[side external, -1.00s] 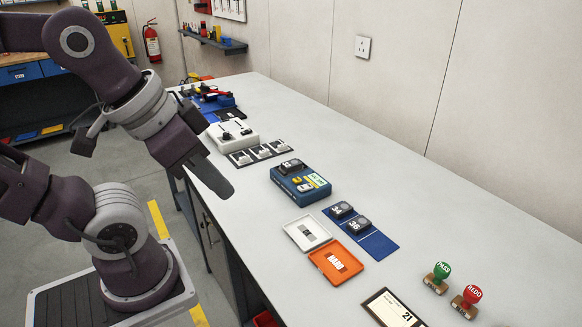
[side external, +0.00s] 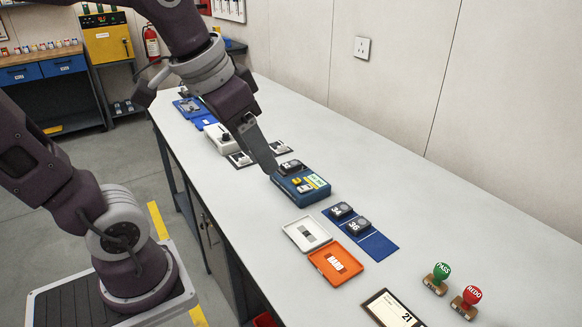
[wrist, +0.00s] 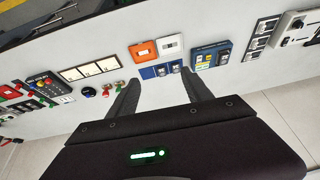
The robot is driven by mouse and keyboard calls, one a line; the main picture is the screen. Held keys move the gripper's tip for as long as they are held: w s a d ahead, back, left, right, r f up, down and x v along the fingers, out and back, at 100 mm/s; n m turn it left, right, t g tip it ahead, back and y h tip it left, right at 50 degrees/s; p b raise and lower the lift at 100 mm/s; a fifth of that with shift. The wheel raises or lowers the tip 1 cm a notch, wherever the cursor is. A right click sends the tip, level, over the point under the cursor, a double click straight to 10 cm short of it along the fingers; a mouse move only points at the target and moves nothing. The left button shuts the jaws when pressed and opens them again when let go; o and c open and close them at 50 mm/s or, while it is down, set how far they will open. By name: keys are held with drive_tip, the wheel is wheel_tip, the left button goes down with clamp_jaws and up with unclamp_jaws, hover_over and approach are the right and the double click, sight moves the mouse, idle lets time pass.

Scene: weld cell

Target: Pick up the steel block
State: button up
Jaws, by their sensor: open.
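I cannot tell for sure which piece is the steel block. Two dark numbered blocks, a left one (side external: 341,210) and a right one (side external: 357,225), sit on a blue mat (side external: 380,245). Another dark block (side external: 291,166) sits on a blue instrument (side external: 316,190) with a lit display. My gripper (side external: 270,172) hangs above the bench by the instrument's left end in the side view; its height is unclear. In the wrist view my gripper (wrist: 160,80) is open and empty, with the mat's blocks (wrist: 162,70) ahead between its fingers.
A white tray (side external: 291,233) and an orange tray (side external: 320,263) lie in front of the mat. The bench's right side is clear.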

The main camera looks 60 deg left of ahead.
drive_tip(key=w+a+f+g, duration=0.1)
drive_tip(key=w+a, duration=0.3)
drive_tip(key=w, duration=0.2)
drive_tip(key=w+a+f, duration=0.1)
drive_tip(key=w+a, duration=0.3)
drive_tip(key=w, duration=0.2)
drive_tip(key=g, duration=0.2)
approach(291, 164)
drive_tip(key=shift+w+a+f+h, duration=0.2)
drive_tip(key=shift+f+h, duration=0.1)
drive_tip(key=shift+f, duration=0.25)
drive_tip(key=f, duration=0.4)
drive_tip(key=w+f, duration=0.1)
drive_tip(key=f, duration=0.2)
drive_tip(key=shift+f, duration=0.15)
clamp_jaws()
